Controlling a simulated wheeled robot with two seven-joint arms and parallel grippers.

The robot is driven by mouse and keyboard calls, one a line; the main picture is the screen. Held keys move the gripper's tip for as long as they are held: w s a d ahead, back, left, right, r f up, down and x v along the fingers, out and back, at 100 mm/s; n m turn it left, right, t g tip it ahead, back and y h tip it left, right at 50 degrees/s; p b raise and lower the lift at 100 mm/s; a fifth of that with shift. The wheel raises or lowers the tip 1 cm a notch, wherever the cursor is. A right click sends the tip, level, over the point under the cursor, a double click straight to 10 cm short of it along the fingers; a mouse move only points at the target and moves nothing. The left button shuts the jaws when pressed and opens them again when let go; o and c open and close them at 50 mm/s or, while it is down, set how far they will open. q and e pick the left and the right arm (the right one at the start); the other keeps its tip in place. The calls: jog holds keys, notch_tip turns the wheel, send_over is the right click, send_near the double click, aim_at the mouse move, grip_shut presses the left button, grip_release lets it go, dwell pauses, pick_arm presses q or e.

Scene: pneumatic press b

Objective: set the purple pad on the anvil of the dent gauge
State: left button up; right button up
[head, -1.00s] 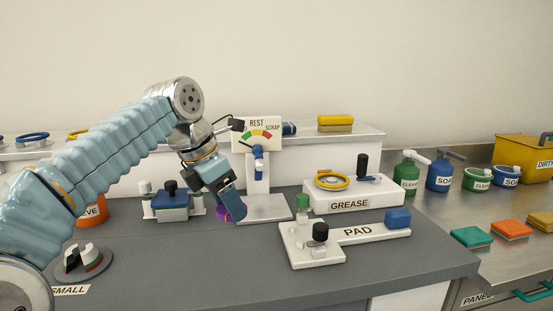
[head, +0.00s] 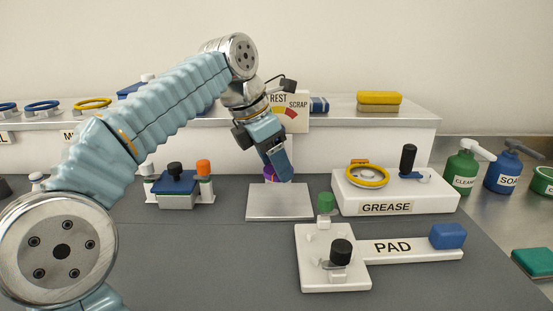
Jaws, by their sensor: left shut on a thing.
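My left gripper (head: 277,166) is shut on the purple pad (head: 269,173), and only a small part of the pad shows beside the fingers. The dent gauge has a dial (head: 298,107) marked REST and SCRAP and a pale flat base plate (head: 280,205). The gripper and pad are in front of the gauge's column, over the back of the plate. The arm hides the column, part of the dial and the anvil, so I cannot tell whether the pad touches it. My right gripper is not in view.
A white GREASE stand (head: 405,205) with a yellow ring is right of the gauge. A white PAD fixture (head: 333,282) with a blue block (head: 448,236) is at front right. A blue press-like device (head: 177,190) is on the left. The front middle of the grey bench (head: 210,265) is clear.

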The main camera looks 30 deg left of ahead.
aim_at(275, 199)
pick_arm(q)
jog(key=shift+f, duration=0.1)
jog(key=shift+f, duration=2.4)
jog(key=shift+d+f, duration=0.1)
jog(key=shift+f, duration=0.15)
jog(key=o, duration=1.1)
jog(key=shift+o, duration=0.2)
jog(key=v, duration=1.3)
jog(key=shift+s+r, duration=0.25)
jog(key=shift+r, duration=0.05)
